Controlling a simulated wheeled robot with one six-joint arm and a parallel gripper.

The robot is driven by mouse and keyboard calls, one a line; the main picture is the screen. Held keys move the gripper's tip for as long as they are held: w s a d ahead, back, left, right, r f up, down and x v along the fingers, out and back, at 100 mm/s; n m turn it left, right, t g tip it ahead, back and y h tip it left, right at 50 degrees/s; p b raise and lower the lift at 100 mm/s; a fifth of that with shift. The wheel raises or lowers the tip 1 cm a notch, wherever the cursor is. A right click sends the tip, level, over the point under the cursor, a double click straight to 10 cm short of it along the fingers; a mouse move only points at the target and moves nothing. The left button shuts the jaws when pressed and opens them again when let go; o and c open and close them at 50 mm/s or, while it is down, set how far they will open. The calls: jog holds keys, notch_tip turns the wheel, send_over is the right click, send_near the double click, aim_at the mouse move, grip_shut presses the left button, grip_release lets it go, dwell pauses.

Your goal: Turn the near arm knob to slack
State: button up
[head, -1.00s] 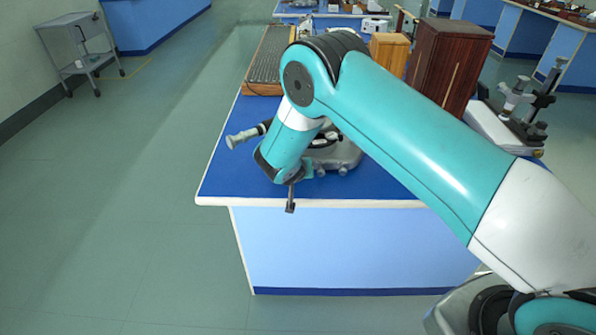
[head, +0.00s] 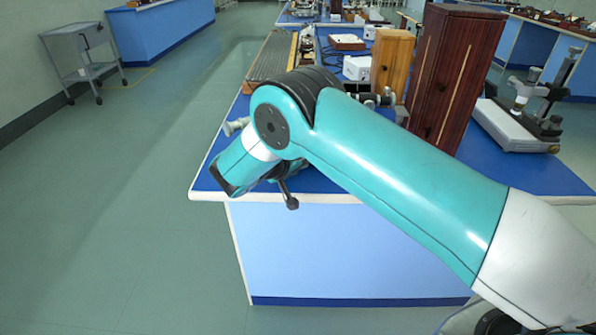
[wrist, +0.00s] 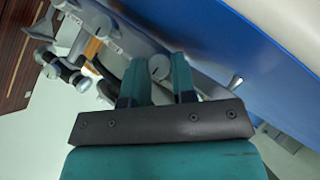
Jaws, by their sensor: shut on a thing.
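The near arm knob (wrist: 158,66) is a small pale round end between the two teal fingers of my gripper (wrist: 159,76) in the wrist view. The fingers are shut on it. The spectrometer shows at the upper left of the wrist view, with a grey arm (wrist: 97,22) and a dark-ringed tube (wrist: 70,74). In the head view my arm hides most of the spectrometer; its pale eyepiece end (head: 235,126) shows left of my arm. The fingertips and the knob are hidden there, and the knob's turn angle cannot be read.
The spectrometer stands near the front edge of a blue-topped bench (head: 335,187). A dark wooden cabinet (head: 456,80), a lighter wooden box (head: 391,62) and another instrument (head: 520,125) stand to the right. A grey trolley (head: 82,55) stands far left. The left floor is clear.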

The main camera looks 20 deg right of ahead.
jog(key=shift+h, duration=0.3)
jog(key=o, duration=0.9)
jog(key=b+v, duration=0.2)
jog(key=v, duration=1.5)
jog(key=shift+s+a+r, duration=0.1)
jog(key=shift+a, duration=0.1)
